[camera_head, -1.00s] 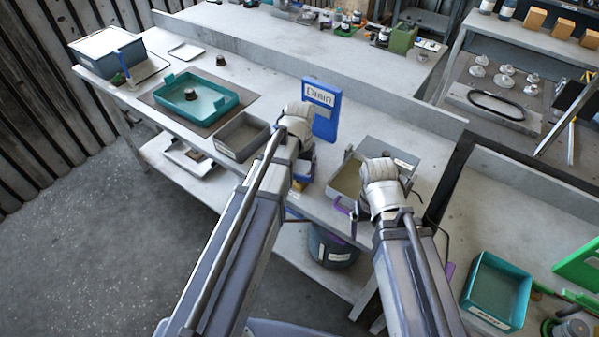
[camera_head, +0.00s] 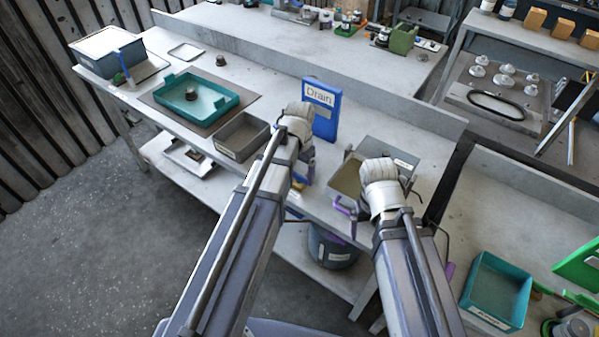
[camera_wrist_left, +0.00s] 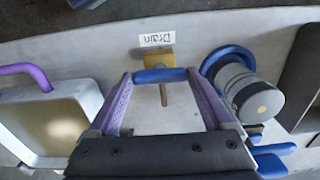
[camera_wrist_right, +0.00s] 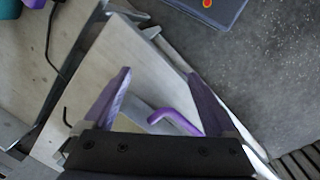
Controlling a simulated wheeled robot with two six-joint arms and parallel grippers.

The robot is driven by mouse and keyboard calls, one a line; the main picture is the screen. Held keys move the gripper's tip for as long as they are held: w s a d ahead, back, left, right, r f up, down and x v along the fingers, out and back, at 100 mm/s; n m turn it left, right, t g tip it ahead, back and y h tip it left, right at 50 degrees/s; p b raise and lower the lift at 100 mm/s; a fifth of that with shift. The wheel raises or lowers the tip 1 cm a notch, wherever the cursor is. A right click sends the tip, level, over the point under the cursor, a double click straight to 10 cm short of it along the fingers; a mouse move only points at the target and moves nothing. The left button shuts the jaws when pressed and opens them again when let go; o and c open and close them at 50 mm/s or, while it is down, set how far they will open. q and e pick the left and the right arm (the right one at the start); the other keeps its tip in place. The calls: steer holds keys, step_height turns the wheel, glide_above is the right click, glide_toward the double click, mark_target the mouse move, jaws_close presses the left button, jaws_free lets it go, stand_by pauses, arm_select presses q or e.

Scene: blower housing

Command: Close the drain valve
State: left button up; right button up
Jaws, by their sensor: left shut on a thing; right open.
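The drain valve shows in the left wrist view as a brass-yellow body with a blue handle (camera_wrist_left: 160,75) across it and a thin brown stem below, under a white "Drain" label (camera_wrist_left: 157,40). My left gripper (camera_wrist_left: 160,78) has its purple fingers at the two ends of the blue handle and is shut on it.
A grey cylindrical fitting with a blue ring (camera_wrist_left: 248,92) stands close right of my left gripper. A shallow tray (camera_wrist_left: 50,125) with a purple handle lies left of it. A grey bin (camera_head: 243,135) and a teal tray (camera_head: 197,100) sit farther left on the bench.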

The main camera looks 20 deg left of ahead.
mark_target(300, 175)
arm_select(q)
steer(key=o, duration=1.1)
steer(key=shift+o, duration=0.2)
steer(key=shift+r, duration=0.15)
arm_select(e)
steer(key=shift+r, duration=0.15)
arm_select(q)
step_height(300, 175, up, 8)
steer(key=p, duration=0.8)
steer(key=shift+f, duration=0.2)
arm_select(e)
step_height(300, 175, up, 8)
steer(key=shift+f, duration=0.25)
arm_select(q)
steer(key=shift+f, duration=0.2)
arm_select(e)
steer(key=shift+f, duration=0.15)
arm_select(q)
step_height(300, 175, down, 8)
steer(key=b, duration=0.8)
steer(key=shift+r, duration=0.25)
arm_select(e)
step_height(300, 175, down, 8)
steer(key=shift+r, duration=0.2)
arm_select(q)
steer(key=shift+r, duration=0.1)
arm_select(e)
steer(key=shift+r, duration=0.1)
